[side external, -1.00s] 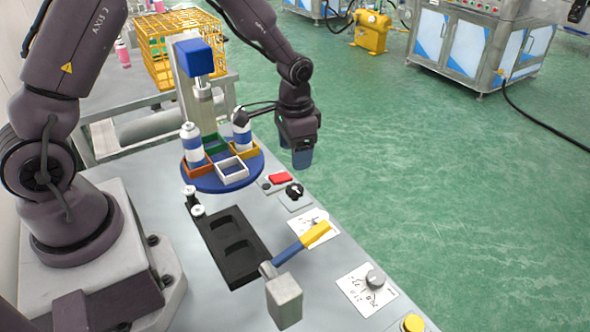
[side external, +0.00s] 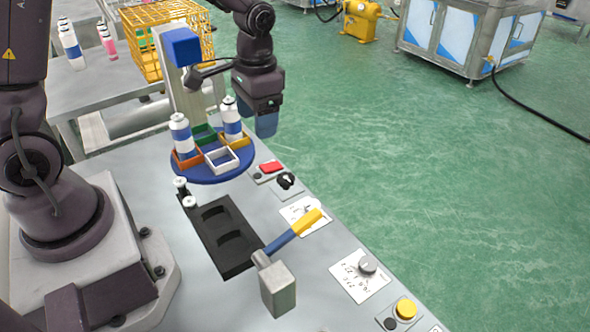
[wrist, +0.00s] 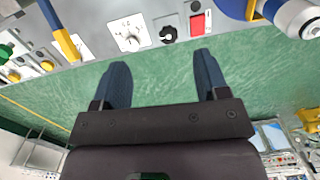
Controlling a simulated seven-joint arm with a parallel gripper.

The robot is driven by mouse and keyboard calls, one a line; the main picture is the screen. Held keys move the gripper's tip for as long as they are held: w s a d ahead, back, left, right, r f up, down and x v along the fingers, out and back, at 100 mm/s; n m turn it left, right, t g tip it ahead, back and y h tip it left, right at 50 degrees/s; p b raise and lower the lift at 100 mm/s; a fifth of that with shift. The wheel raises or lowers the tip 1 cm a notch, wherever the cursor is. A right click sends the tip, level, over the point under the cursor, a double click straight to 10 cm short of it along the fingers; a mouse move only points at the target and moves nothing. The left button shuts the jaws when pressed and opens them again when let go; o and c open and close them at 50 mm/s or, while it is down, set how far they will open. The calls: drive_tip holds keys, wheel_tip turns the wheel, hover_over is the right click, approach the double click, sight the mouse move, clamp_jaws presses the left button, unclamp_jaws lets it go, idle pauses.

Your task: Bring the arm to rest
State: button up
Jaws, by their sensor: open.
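My gripper (side external: 266,124) is open and empty, with blue fingers pointing down. It hangs in the air beyond the right rear of the round blue turntable (side external: 240,172). In the wrist view, the two fingers of my gripper (wrist: 161,70) stand wide apart with only green floor between them. Two white cans with blue bands, a left can (side external: 181,138) and a right can (side external: 232,122), stand upright in the turntable's coloured square holders. Part of a can (wrist: 298,18) shows at the wrist view's upper right corner.
A post with a blue head (side external: 182,47) rises behind the turntable. Knobs and a red button (side external: 270,167) line the panel's edge. Open floor lies to the right.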

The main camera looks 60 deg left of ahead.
drive_tip(key=s+d+r+t, duration=0.3)
drive_tip(key=s+r+t, duration=0.3)
drive_tip(key=s+r, duration=0.8)
drive_tip(key=shift+r+n, duration=0.4)
drive_tip(key=shift+r, duration=0.25)
